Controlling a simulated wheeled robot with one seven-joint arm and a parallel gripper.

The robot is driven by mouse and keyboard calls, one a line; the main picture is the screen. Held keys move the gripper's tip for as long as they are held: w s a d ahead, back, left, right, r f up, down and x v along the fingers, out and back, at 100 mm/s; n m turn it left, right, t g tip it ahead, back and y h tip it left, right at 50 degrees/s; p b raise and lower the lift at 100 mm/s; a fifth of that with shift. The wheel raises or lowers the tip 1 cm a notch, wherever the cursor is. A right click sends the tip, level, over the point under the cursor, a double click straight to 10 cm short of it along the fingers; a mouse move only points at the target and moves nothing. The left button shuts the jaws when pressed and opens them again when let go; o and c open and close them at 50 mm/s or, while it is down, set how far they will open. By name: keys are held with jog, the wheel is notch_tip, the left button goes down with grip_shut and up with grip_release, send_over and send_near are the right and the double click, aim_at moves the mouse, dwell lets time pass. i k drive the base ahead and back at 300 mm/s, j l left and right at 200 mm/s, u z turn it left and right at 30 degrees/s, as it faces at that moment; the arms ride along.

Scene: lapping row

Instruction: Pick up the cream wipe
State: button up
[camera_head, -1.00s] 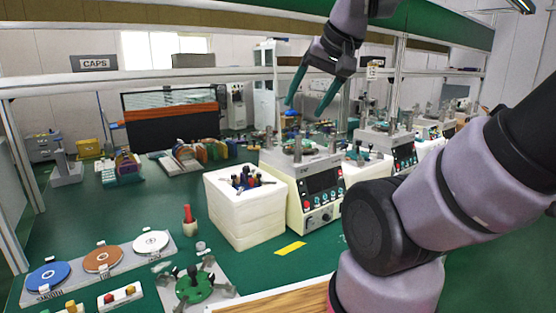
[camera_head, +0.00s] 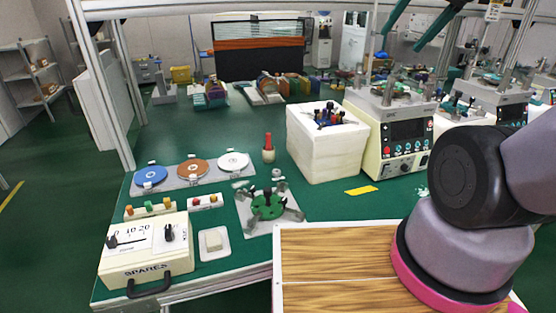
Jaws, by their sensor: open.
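A small cream square (camera_head: 213,240), which looks like the folded cream wipe, lies on a pale flat tray (camera_head: 221,256) at the front of the green bench. It sits just right of the cream SPARES box. My gripper (camera_head: 400,41) shows at the top right edge, with its two teal fingers spread apart and nothing between them. It is high above the bench, far from the cream square. The gripper's body is out of the picture.
The SPARES box (camera_head: 146,256) stands left of the cream square. A green-disc fixture (camera_head: 268,207) stands to its right. Behind are coloured buttons and a row of discs (camera_head: 193,169). A tall white block (camera_head: 322,154) and a lapping machine (camera_head: 392,135) stand further back.

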aim_at(213, 238)
jog(key=u, duration=0.35)
jog(key=k+j+u, duration=0.1)
jog(key=u, duration=0.25)
jog(key=j+u, duration=0.15)
jog(key=u, duration=0.2)
jog(key=k+j, duration=0.05)
